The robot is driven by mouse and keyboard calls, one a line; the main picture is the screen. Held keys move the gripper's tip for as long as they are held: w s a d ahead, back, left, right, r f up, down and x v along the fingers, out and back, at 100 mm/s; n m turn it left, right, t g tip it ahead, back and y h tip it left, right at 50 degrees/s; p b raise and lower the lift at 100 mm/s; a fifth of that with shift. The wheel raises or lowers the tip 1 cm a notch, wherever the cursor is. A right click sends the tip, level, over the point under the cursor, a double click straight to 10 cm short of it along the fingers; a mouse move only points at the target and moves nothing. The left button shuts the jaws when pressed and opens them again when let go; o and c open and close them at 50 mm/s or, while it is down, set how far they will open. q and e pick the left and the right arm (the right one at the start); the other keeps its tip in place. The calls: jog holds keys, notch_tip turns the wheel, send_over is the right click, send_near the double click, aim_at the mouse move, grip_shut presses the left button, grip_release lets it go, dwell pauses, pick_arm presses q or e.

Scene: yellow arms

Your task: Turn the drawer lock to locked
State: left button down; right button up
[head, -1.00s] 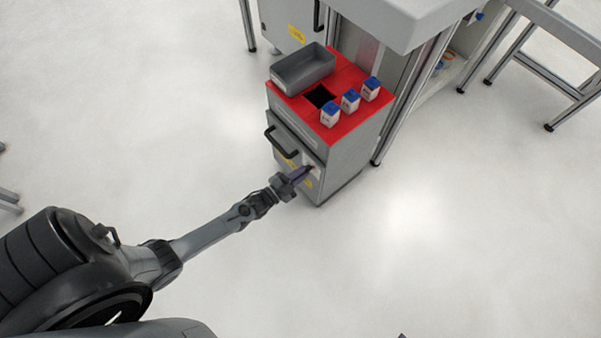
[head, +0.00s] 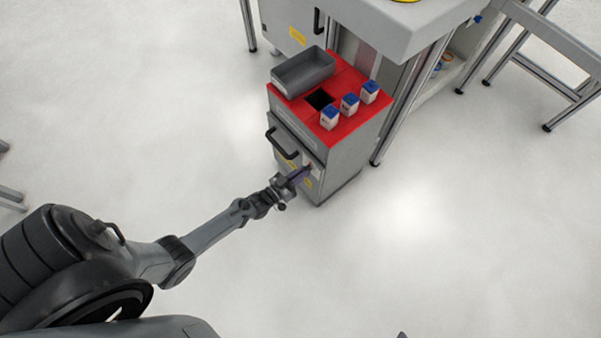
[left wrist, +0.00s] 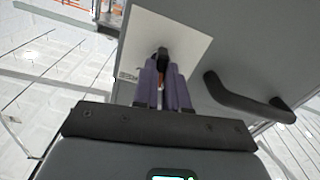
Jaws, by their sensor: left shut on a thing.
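The grey drawer cabinet (head: 340,160) stands with its front toward my left arm, and the drawer looks closed. A white lock plate (left wrist: 190,40) is on the cabinet front, with a small black lock knob (left wrist: 162,53) on it. My left gripper (left wrist: 162,75) is shut on the lock knob with its purple fingers, straight in front of the plate. In the head view the left gripper (head: 304,172) covers most of the lock, and marks by the knob are too small to read. My right gripper is not in view.
The black drawer handle (head: 281,145) is just left of the lock; it also shows in the left wrist view (left wrist: 245,100). A grey bin (head: 303,72) and several blue-capped bottles (head: 350,104) stand on the red cabinet top (head: 345,75). Floor in front is clear.

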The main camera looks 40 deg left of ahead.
pick_arm(q)
jog(key=shift+n+p, duration=0.4)
jog(key=shift+n, duration=3.1)
jog(key=shift+f, duration=0.1)
jog(key=c, duration=1.2)
grip_release()
jog(key=shift+o, duration=0.2)
jog(key=s+a+p, duration=0.1)
jog(key=s+p, duration=0.2)
jog(key=s, duration=0.7)
jog(key=shift+s+a, duration=0.25)
jog(key=shift+s, duration=0.1)
